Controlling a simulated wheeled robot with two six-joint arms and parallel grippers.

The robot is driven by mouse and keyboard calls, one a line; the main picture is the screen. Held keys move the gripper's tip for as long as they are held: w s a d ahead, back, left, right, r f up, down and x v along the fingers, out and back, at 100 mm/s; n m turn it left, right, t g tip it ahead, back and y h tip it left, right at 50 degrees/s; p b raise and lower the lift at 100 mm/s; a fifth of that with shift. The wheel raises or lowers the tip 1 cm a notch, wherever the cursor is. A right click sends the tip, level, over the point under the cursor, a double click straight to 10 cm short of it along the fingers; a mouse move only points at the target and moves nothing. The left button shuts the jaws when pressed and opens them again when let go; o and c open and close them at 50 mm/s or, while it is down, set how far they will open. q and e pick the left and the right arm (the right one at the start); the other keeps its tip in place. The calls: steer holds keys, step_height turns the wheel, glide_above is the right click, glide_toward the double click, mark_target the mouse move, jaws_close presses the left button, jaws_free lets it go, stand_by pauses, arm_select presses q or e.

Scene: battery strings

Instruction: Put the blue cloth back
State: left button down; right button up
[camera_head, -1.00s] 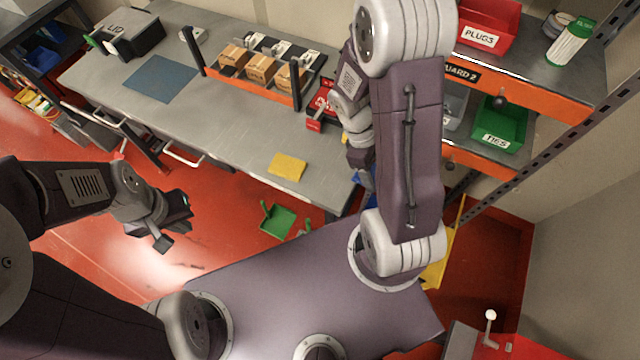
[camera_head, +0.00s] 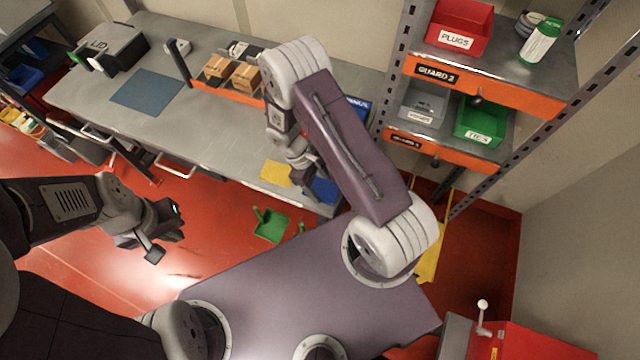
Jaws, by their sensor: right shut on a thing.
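The blue cloth (camera_head: 323,190) is at the front right of the grey workbench (camera_head: 215,135), beside the yellow cloth (camera_head: 275,174). My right gripper (camera_head: 304,178) is shut on the blue cloth and partly covers it. Whether the cloth touches the bench or hangs just above it I cannot tell. My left gripper (camera_head: 165,245) is open and empty over the red floor, in front of the bench.
A blue-grey mat (camera_head: 147,92) lies on the bench's left part, near the black lidded case (camera_head: 110,47). Small cartons (camera_head: 245,76) stand behind an orange rail. A shelf with a red bin (camera_head: 458,26) and green bin (camera_head: 483,120) stands right. A green dustpan (camera_head: 270,224) is on the floor.

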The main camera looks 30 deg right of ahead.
steer(key=shift+w+f, duration=0.1)
steer(key=shift+f, duration=0.15)
steer(key=shift+f, duration=0.1)
steer(key=o, duration=0.9)
steer(key=shift+f, duration=0.1)
steer(key=o, duration=0.4)
